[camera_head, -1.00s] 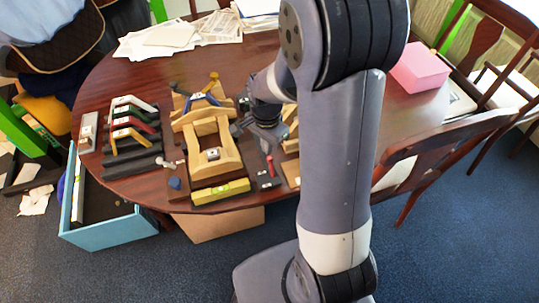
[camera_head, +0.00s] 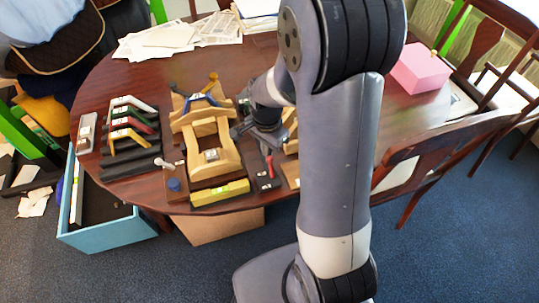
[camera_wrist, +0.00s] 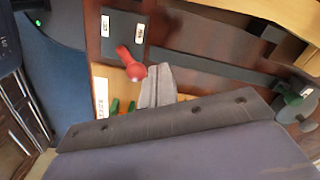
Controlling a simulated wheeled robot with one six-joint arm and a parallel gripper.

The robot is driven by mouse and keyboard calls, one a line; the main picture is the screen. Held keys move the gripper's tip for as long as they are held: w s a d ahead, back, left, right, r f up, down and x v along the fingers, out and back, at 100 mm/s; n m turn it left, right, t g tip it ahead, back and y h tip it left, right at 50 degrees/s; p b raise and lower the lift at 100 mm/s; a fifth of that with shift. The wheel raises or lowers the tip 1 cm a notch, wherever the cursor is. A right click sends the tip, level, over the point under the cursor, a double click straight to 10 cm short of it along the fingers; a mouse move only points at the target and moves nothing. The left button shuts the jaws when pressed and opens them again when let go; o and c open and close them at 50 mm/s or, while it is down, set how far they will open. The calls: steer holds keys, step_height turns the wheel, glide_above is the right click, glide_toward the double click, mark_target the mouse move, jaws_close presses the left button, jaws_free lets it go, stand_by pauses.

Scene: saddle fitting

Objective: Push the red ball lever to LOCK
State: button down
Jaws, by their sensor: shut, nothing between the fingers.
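The red ball lever (camera_wrist: 130,64) shows in the wrist view, with its red ball end close to my fingertips. It also shows in the head view as a small red piece (camera_head: 269,165) on a dark base (camera_head: 266,182). My gripper (camera_wrist: 158,82) is shut and empty, with its fingertips just right of the ball in the wrist view. I cannot tell whether they touch it. In the head view my gripper (camera_head: 262,138) is just above the lever, partly hidden by my arm. White labels (camera_wrist: 105,26) sit on the dark plate, too small to read.
A wooden saddle frame (camera_head: 210,150) stands left of the lever, with a yellow level (camera_head: 220,193) in front. Coloured handles (camera_head: 130,125) lie on a dark rack further left. A pink box (camera_head: 419,69) stands at the right of the table.

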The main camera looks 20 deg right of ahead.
mark_target(271, 165)
steer(key=shift+s, duration=0.15)
steer(key=shift+s+f, duration=0.1)
steer(key=shift+s, duration=1.95)
steer(key=shift+w, duration=0.8)
step_height(271, 165, up, 7)
steer(key=p, duration=0.5)
steer(key=shift+r+p, duration=0.2)
steer(key=shift+p, duration=0.15)
steer(key=shift+f, duration=0.15)
